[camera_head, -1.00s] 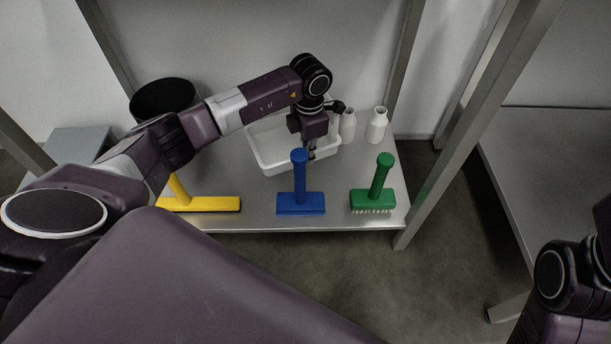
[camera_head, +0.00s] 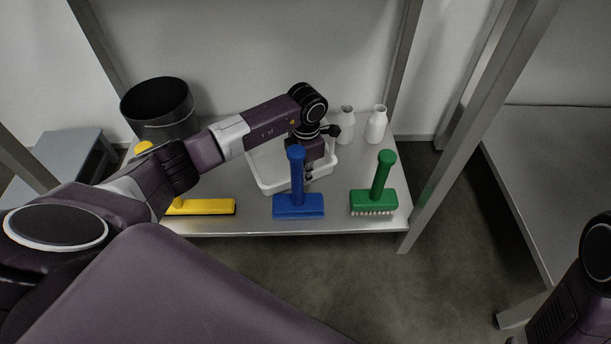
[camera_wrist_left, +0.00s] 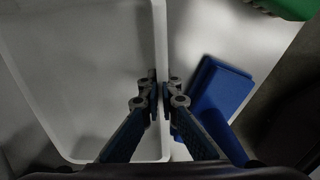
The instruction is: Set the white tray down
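The white tray (camera_head: 262,178) is at the middle of the metal shelf, behind the blue brush; whether its bottom touches the shelf cannot be told. My left gripper (camera_head: 310,175) is over the tray's right front side, pointing down. In the left wrist view the two fingers (camera_wrist_left: 159,98) are closed on either side of the tray's wall (camera_wrist_left: 160,45), gripping it. The tray's inside looks empty in that view. My arm hides part of the tray's back in the head view. Only part of my right arm shows at the lower right; its gripper is out of view.
Two white bottles (camera_head: 376,125) (camera_head: 346,124) stand behind right. A black pot (camera_head: 160,105) is back left. Metal posts (camera_head: 470,120) frame the shelf.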

